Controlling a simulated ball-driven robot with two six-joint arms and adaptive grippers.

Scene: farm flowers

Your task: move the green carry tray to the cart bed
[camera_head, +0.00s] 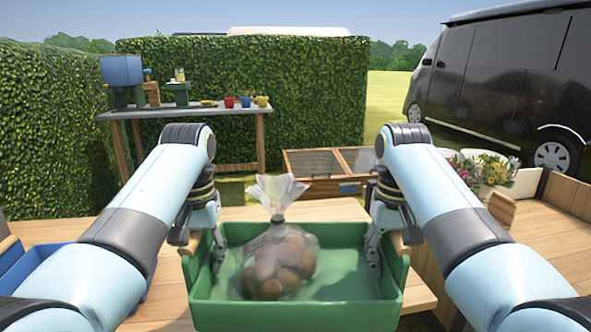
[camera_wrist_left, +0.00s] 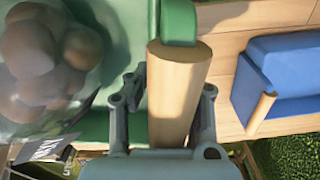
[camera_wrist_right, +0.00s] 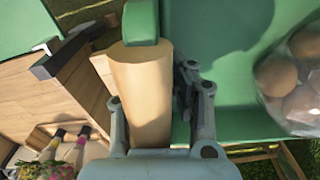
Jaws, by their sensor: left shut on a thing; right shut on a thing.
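The green carry tray (camera_head: 300,312) is in front of me in the head view, with a clear bag of brown round things (camera_head: 277,258) inside it. My left gripper (camera_head: 203,240) is shut on the wooden handle at the tray's left end; this handle (camera_wrist_left: 178,90) fills the middle of the left wrist view. My right gripper (camera_head: 374,248) is shut on the wooden handle at the right end, and that handle (camera_wrist_right: 142,95) shows in the right wrist view. The cart bed (camera_head: 560,240), a wooden box with raised sides, seems to be at the right, partly hidden by my right arm.
A blue tray (camera_head: 40,262) lies on the wooden table at the left. Flowers (camera_head: 485,170) stand by the cart at the right. A far table (camera_head: 190,112) holds coloured cups, and a wooden cold frame (camera_head: 322,165) stands behind the tray. A dark van (camera_head: 500,80) is further back.

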